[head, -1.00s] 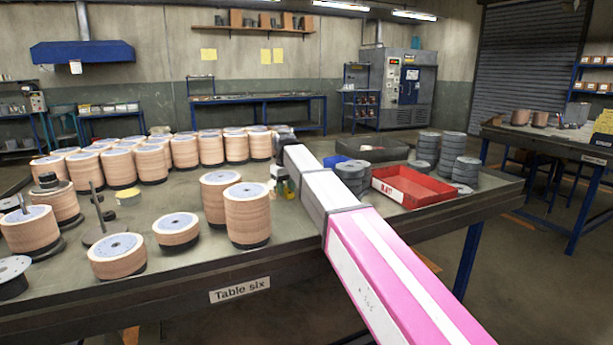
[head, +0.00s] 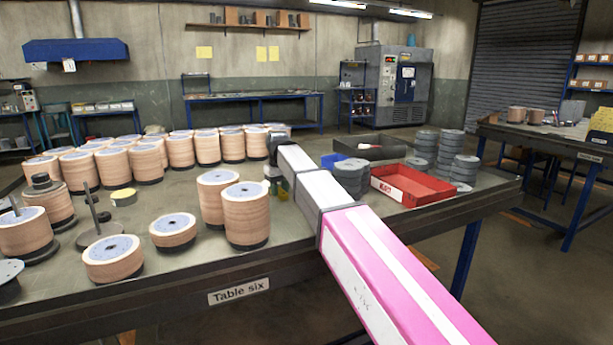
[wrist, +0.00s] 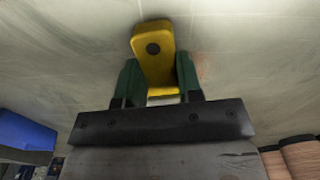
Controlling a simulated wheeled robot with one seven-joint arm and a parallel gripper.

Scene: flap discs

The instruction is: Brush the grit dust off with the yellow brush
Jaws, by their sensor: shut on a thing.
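The yellow brush (wrist: 152,32) shows in the wrist view as a yellow block with a dark round hole, between the green fingers of my gripper (wrist: 159,78). My gripper is shut on it. The brush's bristles cannot be made out. In the head view my gripper (head: 280,188) is low over the table (head: 225,270), left of the grey discs, and my arm hides much of it. Faint darker smears show on the tabletop in the wrist view, but I cannot tell whether they are grit dust.
Several tan disc stacks (head: 246,215) stand left of my gripper. To its right are grey disc stacks (head: 352,178), a red tray (head: 410,186), a dark tray (head: 385,150) and a blue bin (wrist: 25,132). Spindles (head: 93,208) stand at the left front.

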